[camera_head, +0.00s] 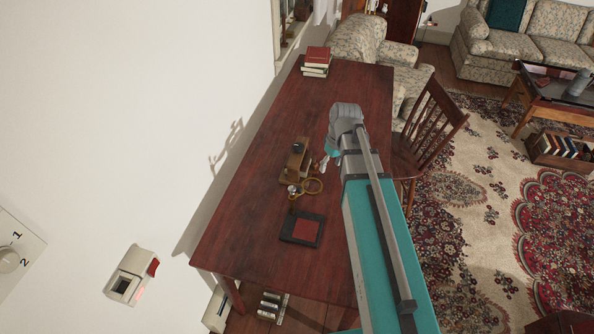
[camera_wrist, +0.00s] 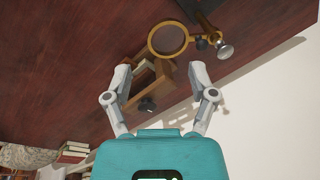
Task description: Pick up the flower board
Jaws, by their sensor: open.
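A wooden box-like stand (camera_head: 297,162) stands on the table, left of my gripper (camera_head: 325,163). In the wrist view my gripper (camera_wrist: 160,72) is open, with the wooden stand (camera_wrist: 160,88) showing between and beyond its fingers. It appears empty, and I cannot tell how far off the stand is. A dark flat edge (camera_wrist: 201,6) shows at the top of the wrist view.
Books (camera_head: 316,66) are stacked at the table's far end. A wooden chair (camera_head: 428,128) is at its right. The table (camera_head: 250,215) has bare room around.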

